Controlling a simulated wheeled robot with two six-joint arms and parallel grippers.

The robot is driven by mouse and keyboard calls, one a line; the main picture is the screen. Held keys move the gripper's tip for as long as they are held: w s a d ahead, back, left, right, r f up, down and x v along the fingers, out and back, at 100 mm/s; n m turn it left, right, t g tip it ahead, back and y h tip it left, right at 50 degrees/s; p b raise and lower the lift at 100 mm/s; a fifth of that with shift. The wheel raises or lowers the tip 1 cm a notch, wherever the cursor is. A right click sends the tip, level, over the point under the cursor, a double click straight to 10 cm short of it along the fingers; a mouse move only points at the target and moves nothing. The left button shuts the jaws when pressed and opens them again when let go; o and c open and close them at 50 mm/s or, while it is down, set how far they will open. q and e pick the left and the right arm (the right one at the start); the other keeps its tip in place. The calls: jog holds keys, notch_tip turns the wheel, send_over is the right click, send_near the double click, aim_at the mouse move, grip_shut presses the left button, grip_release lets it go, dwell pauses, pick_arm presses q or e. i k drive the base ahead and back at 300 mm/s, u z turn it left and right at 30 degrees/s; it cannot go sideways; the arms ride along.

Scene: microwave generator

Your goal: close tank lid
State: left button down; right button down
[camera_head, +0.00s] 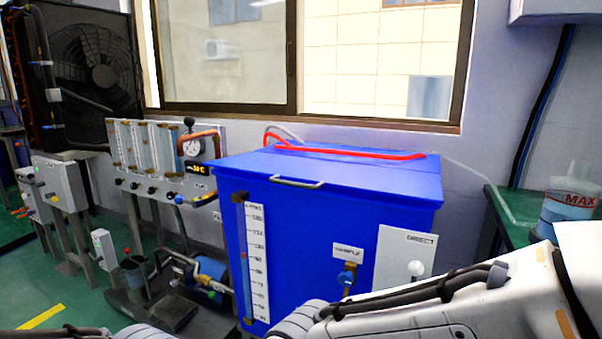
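A large blue tank (305,235) stands in the middle of the view. Its blue lid (350,173) lies flat across the top, and no gap shows along the front edge. A metal handle (297,183) is on the lid's front edge, and nothing holds it. A red bar or tube (350,153) runs along the back of the lid. My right arm crosses the lower right in front of the tank, and only its links show. A small piece of my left arm shows at the bottom left. Neither gripper is in view.
A gauge panel (165,158) and a pump (207,277) stand left of the tank. A fan unit (85,75) is at the back left. A green table (518,215) with a bottle (567,207) is on the right. A window is behind the tank.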

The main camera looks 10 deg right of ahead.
aim_at(404, 183)
jog(key=u, duration=0.9)
jog(key=i, duration=0.75)
jog(key=z, duration=0.55)
